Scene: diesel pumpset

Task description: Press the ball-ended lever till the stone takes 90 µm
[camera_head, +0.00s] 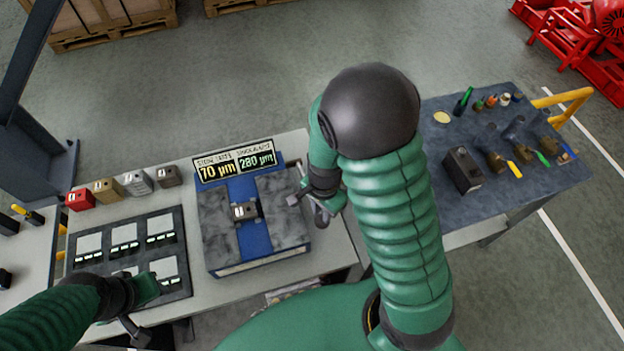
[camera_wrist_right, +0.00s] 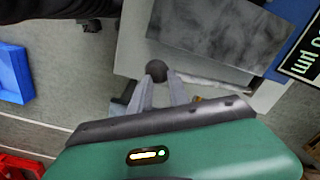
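The grinding fixture (camera_head: 285,215) has grey stone slabs, a blue middle strip and a small metal part (camera_head: 245,211) on it. Its display (camera_head: 235,162) reads 70 µm in yellow for the stone and 280 µm in green. The lever's dark ball end (camera_wrist_right: 156,70) shows at the fingertips of my right gripper (camera_wrist_right: 160,77); its pale rod (camera_wrist_right: 212,82) runs right along the fixture's side. The right fingers stand apart on either side of the ball; firm contact cannot be told. In the head view my right gripper (camera_head: 297,197) is at the fixture's right side. My left gripper (camera_head: 133,328) hangs low left, its opening unclear.
A dark tray (camera_head: 182,262) with several pale pads lies left of the fixture. Several small coloured blocks (camera_head: 107,189) stand behind it. A dark table (camera_head: 505,200) with tools and a black box (camera_head: 462,170) stands right. A blue bin (camera_wrist_right: 12,70) shows in the wrist view.

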